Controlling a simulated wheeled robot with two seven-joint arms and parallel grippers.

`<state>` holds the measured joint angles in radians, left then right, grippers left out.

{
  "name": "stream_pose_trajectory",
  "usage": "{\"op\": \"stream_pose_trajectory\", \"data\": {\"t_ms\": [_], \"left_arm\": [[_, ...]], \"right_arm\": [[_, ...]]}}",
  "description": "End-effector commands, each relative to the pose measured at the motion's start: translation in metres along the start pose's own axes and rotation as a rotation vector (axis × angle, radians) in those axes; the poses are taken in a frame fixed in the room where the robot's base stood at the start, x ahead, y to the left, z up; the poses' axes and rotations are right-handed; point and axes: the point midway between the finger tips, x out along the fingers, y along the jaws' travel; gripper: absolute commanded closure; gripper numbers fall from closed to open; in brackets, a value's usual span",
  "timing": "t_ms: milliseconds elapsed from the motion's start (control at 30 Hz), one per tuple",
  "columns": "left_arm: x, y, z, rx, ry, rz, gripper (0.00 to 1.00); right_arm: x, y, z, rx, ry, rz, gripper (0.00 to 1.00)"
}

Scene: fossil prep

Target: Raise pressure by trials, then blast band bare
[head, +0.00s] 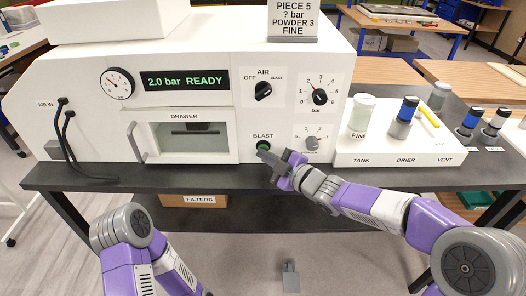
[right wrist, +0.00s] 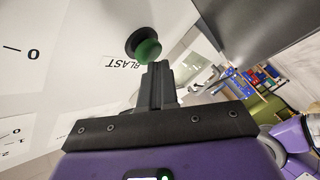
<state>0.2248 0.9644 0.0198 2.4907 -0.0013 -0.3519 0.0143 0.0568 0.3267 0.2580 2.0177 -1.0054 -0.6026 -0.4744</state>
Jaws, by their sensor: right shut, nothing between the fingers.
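The white blast cabinet (head: 75,135) stands on the bench; its display (head: 185,80) reads "2.0 bar READY". The pressure knob (head: 320,97) marked bar and the AIR knob (head: 263,91) are on its front. The green BLAST button (head: 263,145) sits below them and shows in the right wrist view (right wrist: 148,50). My right gripper (head: 264,156) is shut and empty, its tips just by the button; I cannot tell whether they touch. The drawer (head: 190,139) appears closed, with a dark piece dimly visible behind its window. My left arm shows low at left; its gripper is out of frame.
A sign (head: 293,18) on top reads "PIECE 5, ? bar, POWDER 3, FINE". A white jar (head: 362,113) marked FINE and a blue-banded container (head: 404,117) stand on the white stand (head: 375,150) at right. Black hoses (head: 68,140) hang at left.

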Motion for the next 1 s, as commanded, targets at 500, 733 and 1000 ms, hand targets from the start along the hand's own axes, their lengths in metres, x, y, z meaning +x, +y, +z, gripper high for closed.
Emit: {"op": "stream_pose_trajectory", "data": {"t_ms": [500,733,1000], "left_arm": [[0.0006,-0.0002,0.0000,0.000,0.000,0.000,0.57],[0.0007,-0.0003,0.0000,0.000,0.000,0.000,0.57],[0.0097,-0.0036,-0.0004,0.000,0.000,0.000,0.57]], "right_arm": [[-0.0004,0.0001,0.0076,-0.003,-0.011,0.002,1.00],[-0.0004,-0.0001,0.0077,-0.003,-0.011,0.002,1.00],[-0.0064,-0.0096,0.0076,0.001,-0.013,-0.001,1.00]]}}
